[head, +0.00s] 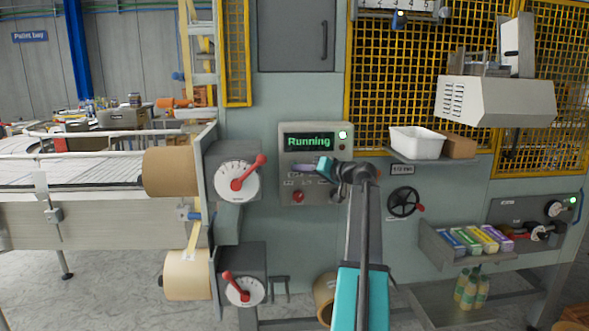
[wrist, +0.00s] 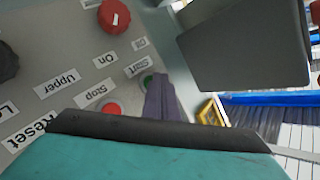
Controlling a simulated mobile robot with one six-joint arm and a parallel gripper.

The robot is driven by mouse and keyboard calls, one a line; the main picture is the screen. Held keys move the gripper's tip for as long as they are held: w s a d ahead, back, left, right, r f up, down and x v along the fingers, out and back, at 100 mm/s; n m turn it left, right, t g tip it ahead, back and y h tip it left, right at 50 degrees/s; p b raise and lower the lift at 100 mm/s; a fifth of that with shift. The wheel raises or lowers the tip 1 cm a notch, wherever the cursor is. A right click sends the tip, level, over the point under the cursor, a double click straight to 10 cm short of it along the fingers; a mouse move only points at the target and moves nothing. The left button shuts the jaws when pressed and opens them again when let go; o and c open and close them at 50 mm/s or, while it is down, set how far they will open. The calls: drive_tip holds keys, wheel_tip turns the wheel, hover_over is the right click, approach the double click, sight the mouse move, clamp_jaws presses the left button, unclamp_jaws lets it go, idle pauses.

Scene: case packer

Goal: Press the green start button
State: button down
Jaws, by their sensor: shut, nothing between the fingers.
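The control panel (head: 286,158) has a screen (head: 309,141) that reads "Running" in green, with a lit lamp (head: 342,134) beside it. My gripper (head: 303,168) is in front of the panel, just below the screen, with its fingers shut and empty. In the wrist view, the green start button (wrist: 146,79) shows partly beside the tips of my gripper (wrist: 157,80), under the "Start" label (wrist: 136,66). The fingers cover part of the button. The tips are at it, but I cannot tell whether they touch or press it.
A red stop button (wrist: 112,109) lies close to the fingers, and a red knob (wrist: 114,16) is farther off. A dial with a red lever (head: 237,172) stands left of the panel. A white bin (head: 416,143) sits on a shelf to the right.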

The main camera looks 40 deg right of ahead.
drive_tip(key=shift+s+a, duration=0.5)
drive_tip(key=shift+s, duration=0.15)
drive_tip(key=s+a, duration=0.1)
drive_tip(key=s+a+b, duration=0.1)
drive_tip(key=s+a, duration=0.1)
drive_tip(key=shift+s+a, duration=0.1)
drive_tip(key=shift+s, duration=0.2)
idle(0.5)
drive_tip(key=shift+f, duration=0.1)
idle(0.7)
